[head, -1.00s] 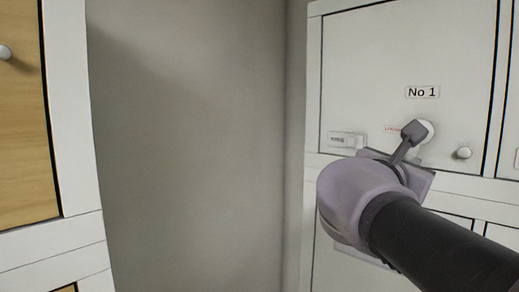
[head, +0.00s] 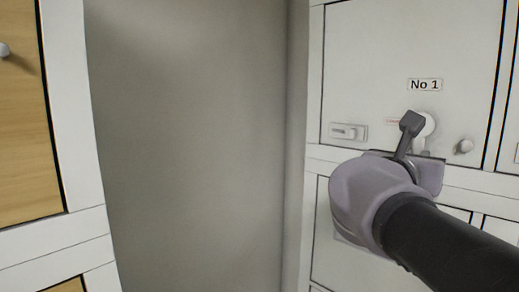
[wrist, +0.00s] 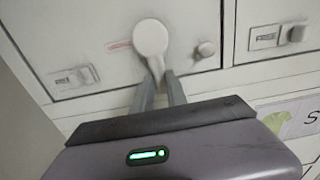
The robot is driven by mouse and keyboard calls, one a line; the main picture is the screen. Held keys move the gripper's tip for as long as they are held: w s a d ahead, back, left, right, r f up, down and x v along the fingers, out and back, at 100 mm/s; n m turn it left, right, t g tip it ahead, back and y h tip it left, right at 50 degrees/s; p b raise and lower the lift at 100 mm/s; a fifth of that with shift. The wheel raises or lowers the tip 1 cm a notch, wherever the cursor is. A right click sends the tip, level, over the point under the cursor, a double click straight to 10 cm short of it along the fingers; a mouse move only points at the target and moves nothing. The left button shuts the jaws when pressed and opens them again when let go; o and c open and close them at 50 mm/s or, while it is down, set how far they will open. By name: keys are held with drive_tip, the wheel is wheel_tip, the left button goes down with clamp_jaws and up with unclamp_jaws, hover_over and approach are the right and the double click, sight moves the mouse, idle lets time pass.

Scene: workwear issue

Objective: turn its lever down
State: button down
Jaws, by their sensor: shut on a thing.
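In the wrist view my gripper's two grey fingers (wrist: 160,82) are shut on the arm's lower end, one on each side.
A small round knob (head: 464,146) is right of the lever, and a small latch plate (head: 348,131) is to its left. A red label sits beside the hub. A grey wall recess (head: 190,150) and a wooden-fronted cabinet (head: 25,120) are at the left.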

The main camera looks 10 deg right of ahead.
drive_tip(key=c, duration=1.3)
unclamp_jaws()
drive_tip(key=shift+d, duration=0.1)
drive_tip(key=b+v, duration=0.2)
drive_tip(key=v, duration=1.5)
drive_tip(key=shift+s, duration=0.2)
